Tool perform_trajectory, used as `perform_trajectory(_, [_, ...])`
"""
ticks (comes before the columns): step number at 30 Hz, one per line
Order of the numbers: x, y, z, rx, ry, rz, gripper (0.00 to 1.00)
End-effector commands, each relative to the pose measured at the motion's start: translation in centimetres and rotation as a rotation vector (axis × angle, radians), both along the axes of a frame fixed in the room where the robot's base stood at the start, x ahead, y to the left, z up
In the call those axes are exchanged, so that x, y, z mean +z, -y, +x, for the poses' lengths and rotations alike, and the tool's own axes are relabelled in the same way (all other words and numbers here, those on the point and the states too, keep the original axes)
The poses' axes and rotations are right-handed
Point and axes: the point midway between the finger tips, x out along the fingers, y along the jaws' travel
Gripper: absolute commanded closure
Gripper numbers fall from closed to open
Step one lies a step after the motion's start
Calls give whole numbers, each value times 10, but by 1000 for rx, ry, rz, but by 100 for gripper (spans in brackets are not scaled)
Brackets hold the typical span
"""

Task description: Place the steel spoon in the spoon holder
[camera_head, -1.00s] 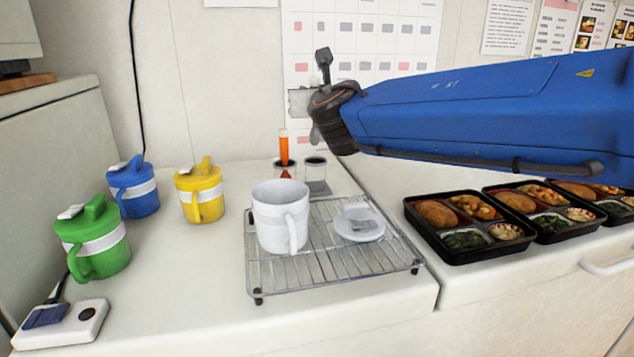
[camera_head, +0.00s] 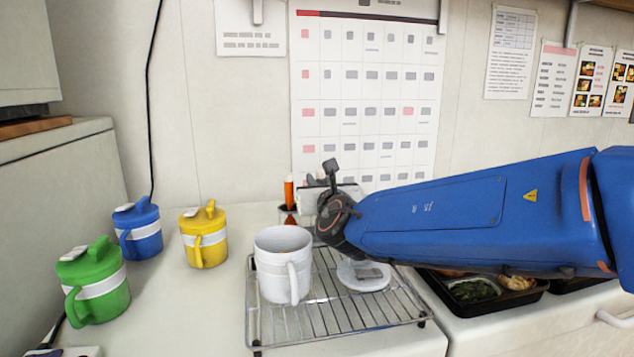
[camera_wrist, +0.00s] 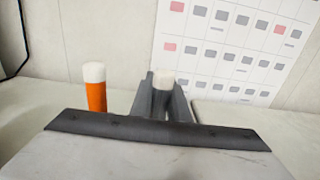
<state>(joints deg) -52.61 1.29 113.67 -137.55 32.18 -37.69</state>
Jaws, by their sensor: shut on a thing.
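In the wrist view, my gripper (camera_wrist: 163,100) is shut on the pale, rounded handle end of what I take to be the steel spoon (camera_wrist: 164,79). The rest of the spoon is hidden. In the head view, my gripper is low behind the white mug, just right of an orange-handled utensil (camera_head: 289,193) standing in a dark-rimmed holder (camera_head: 284,215). That orange handle with its white tip also shows left of my jaws in the wrist view (camera_wrist: 96,92). My wrist hides the area right of this holder, so I cannot tell whether the spoon is inside a holder.
A white mug (camera_head: 275,272) and a small white saucer (camera_head: 352,281) stand on a wire rack (camera_head: 330,323). Yellow (camera_head: 204,250), blue (camera_head: 144,238) and green (camera_head: 100,293) lidded mugs stand at left. Bento trays (camera_head: 530,300) lie below my arm at right. The wall is close behind.

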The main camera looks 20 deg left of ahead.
Motion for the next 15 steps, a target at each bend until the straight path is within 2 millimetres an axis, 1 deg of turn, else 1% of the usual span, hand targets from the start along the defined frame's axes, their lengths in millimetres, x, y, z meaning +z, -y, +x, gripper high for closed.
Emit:
perform_trajectory(10, [-2,0,0,0,0,0,100])
perform_trajectory(11, [-3,0,0,0,0,0,82])
perform_trajectory(12, [-3,0,0,0,1,1,73])
perform_trajectory(13, [-3,0,0,0,1,1,66])
perform_trajectory(15, [-2,0,0,0,1,1,66])
